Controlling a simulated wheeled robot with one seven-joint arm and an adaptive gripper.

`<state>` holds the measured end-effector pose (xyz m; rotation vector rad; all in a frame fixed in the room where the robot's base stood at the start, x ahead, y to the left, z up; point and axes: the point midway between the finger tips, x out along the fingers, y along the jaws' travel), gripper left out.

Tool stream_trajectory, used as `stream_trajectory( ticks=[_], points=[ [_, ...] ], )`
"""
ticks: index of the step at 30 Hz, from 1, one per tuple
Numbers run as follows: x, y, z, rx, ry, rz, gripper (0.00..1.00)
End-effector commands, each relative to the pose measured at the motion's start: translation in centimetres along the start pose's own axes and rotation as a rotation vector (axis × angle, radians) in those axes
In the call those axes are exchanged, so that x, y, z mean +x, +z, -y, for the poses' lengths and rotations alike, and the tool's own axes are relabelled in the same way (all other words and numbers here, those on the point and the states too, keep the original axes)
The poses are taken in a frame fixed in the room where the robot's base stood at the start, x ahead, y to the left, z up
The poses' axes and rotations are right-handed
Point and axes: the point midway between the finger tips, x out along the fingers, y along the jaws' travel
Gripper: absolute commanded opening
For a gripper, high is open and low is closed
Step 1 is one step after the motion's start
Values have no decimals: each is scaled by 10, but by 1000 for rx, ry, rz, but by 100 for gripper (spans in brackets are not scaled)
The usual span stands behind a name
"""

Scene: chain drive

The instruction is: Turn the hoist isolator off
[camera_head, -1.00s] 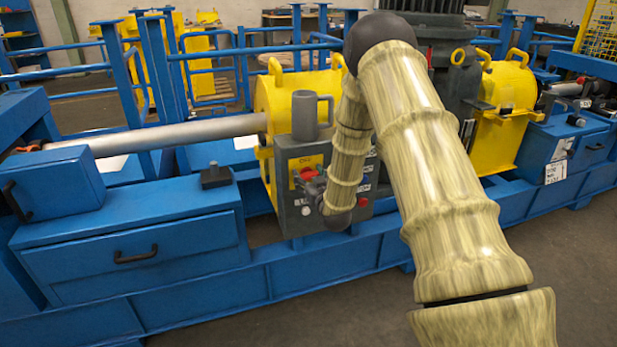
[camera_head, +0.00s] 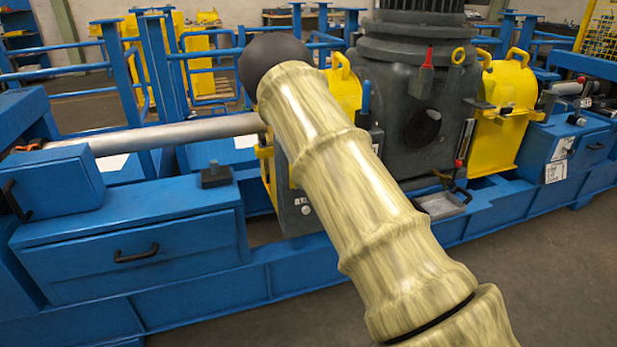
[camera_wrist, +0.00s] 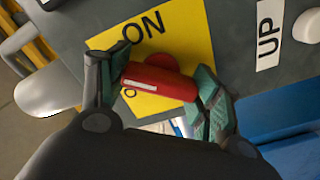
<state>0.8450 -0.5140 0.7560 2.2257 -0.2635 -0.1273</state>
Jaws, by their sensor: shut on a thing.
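The hoist isolator's red handle (camera_wrist: 160,82) sits on a yellow plate (camera_wrist: 186,36) marked "ON" in the wrist view. A white line runs along the handle. My gripper (camera_wrist: 163,88) has its two fingers around the handle, one at each end, and is shut on it. The plate's lower lettering is partly hidden by the handle and a finger. In the head view my arm covers the isolator and my gripper; only part of the dark grey control box (camera_head: 296,212) shows beside the arm.
An "UP" label (camera_wrist: 268,35) and a pale button (camera_wrist: 307,26) are close to the gripper. The blue bench frame (camera_head: 150,235), steel shaft (camera_head: 170,135) and dark motor housing (camera_head: 405,85) surround the box.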

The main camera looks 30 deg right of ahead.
Motion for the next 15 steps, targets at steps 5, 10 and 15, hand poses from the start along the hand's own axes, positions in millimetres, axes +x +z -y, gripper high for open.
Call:
stream_trajectory(
  ticks=[5,10,15],
  points=[
    [-1,1,3,-169,-3,1,40],
    [-1,2,3,-324,-3,1,40],
    [-1,2,3,-460,-3,1,40]
  ],
)
